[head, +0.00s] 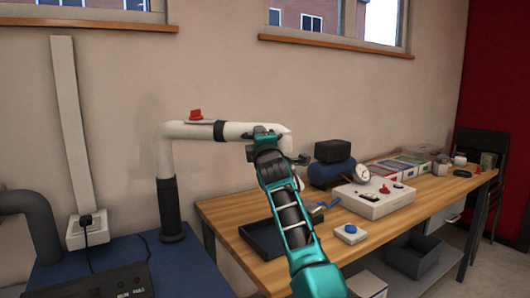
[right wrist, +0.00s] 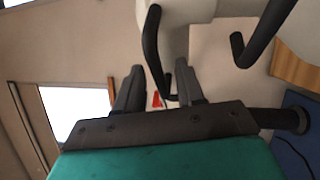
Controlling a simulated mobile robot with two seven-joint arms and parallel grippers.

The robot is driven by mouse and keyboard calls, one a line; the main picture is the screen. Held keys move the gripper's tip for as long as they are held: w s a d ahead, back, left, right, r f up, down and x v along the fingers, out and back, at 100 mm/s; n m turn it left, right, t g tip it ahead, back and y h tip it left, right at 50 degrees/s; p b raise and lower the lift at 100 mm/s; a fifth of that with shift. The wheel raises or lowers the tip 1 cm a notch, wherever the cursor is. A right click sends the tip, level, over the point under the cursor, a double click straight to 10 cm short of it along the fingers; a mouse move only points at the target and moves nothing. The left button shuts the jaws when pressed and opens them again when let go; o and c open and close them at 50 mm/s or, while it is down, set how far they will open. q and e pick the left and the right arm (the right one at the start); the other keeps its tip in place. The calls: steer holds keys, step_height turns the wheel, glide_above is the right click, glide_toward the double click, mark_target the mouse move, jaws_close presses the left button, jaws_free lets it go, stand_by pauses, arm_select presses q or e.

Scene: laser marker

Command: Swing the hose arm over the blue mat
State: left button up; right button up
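The hose arm (head: 190,131) is a white pipe with black joints, rising from a black post (head: 169,205) and reaching right along the wall. A red knob (head: 196,114) sits on top. Its right end is partly hidden by my right gripper (head: 267,134). In the right wrist view, the white hose end (right wrist: 190,10) has black bar handles (right wrist: 152,45). My right gripper (right wrist: 160,85) has its fingers apart, with one handle bar between them; contact is unclear. A blue surface (head: 205,270) lies under the post; I cannot tell if it is the mat. My left gripper is not in view.
A wooden table (head: 235,208) stands at right with a black tray (head: 262,238), a blue-button box (head: 350,234), a white device (head: 372,203) and a blue cylinder (head: 325,173). A white wall duct with a plug (head: 87,229) is at left.

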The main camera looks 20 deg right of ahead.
steer(key=v, duration=1.2)
steer(key=shift+f, duration=0.15)
steer(key=s+a+f+m+g+y, duration=0.15)
steer(key=s+f, duration=0.25)
steer(key=f, duration=0.6)
steer(key=s+a+f+m+g+y, duration=0.1)
steer(key=s+f+m, duration=0.25)
steer(key=f, duration=0.55)
steer(key=s+a+f+m+g+y, duration=0.15)
steer(key=s+f, duration=0.35)
steer(key=f, duration=0.5)
steer(key=s+a+f+m+g+y, duration=0.1)
steer(key=s+f+m+g, duration=0.1)
steer(key=s+f+m, duration=0.2)
steer(key=s+a+f+m+g+y, duration=0.1)
steer(key=s+f+m+g, duration=0.1)
steer(key=s+f, duration=0.9)
steer(key=s+m, duration=0.1)
steer(key=s, duration=0.5)
steer(key=shift+m+g+p, duration=0.35)
steer(key=shift+g+p, duration=0.05)
steer(key=shift+f, duration=0.15)
